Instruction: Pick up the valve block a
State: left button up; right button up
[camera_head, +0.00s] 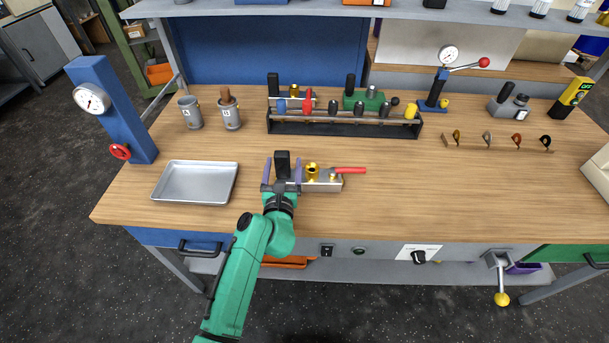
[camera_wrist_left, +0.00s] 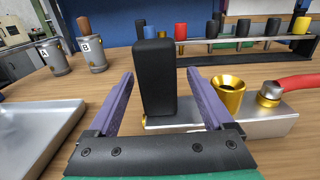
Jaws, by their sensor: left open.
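The valve block (camera_head: 325,185) lies on the wooden bench near its front edge. It is a silver block with a black upright grip post at its left end, a gold funnel-shaped port and a red lever pointing right. No letter is readable on it. It also shows in the left wrist view (camera_wrist_left: 265,126). My left gripper (camera_head: 283,172) is open, its purple fingers on either side of the black post (camera_wrist_left: 158,75). A gap shows between the post and the left finger; contact on the right side is hard to tell. My right gripper is not in view.
A silver tray (camera_head: 196,182) lies to the left. Two grey cups (camera_head: 190,112) marked A and B stand behind it. A black rack (camera_head: 345,125) holding several parts stands behind the block. A blue gauge stand (camera_head: 115,110) is at far left. Bench right of the lever is clear.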

pick_arm(q)
jog(key=w, duration=0.3)
jog(key=shift+w+a+f, duration=0.1)
grip_shut()
dwell(1.1)
